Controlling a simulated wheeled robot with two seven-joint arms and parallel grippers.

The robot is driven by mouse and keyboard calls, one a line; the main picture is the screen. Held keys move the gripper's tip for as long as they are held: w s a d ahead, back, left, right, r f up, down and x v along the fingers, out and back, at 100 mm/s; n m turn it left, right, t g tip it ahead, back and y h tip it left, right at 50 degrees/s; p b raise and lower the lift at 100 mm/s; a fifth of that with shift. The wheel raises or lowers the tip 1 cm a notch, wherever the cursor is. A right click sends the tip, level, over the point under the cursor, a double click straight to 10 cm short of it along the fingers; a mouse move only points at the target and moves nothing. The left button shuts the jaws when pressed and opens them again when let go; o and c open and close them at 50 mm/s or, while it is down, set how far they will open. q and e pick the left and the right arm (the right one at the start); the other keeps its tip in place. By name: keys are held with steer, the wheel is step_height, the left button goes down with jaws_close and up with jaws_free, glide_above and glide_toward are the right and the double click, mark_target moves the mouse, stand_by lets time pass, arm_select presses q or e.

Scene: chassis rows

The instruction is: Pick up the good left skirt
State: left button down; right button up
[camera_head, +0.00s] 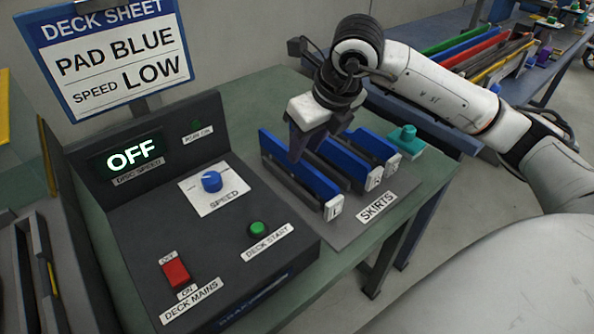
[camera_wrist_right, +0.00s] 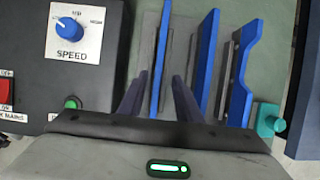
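Blue skirts stand on edge in a grey rack labelled SKIRTS (camera_head: 376,206). The nearest skirt (camera_head: 318,182), with a white end tag that looks like L, is the leftmost one in the right wrist view (camera_wrist_right: 161,55). A middle skirt (camera_head: 340,160) shows straight-edged in the wrist view (camera_wrist_right: 206,62); the far skirt (camera_head: 373,146) has a notched edge there (camera_wrist_right: 239,88). My right gripper (camera_head: 297,150) is open above the rack. In the wrist view its fingers (camera_wrist_right: 158,97) are apart on either side of the leftmost skirt, with gaps showing. My left gripper is out of view.
A control box (camera_head: 240,257) with a speed knob (camera_head: 212,181), green button (camera_head: 259,228) and red switch (camera_head: 176,272) stands left of the rack. Its display reads OFF. A teal knobbed piece (camera_head: 407,142) sits beyond the skirts. A sign (camera_head: 116,55) stands behind.

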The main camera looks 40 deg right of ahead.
glide_above(291, 174)
steer(key=s, duration=0.2)
steer(key=f, duration=0.4)
steer(key=shift+w+d+f, duration=0.2)
steer(key=shift+d+f, duration=0.15)
steer(key=shift+r, duration=0.1)
jaws_close()
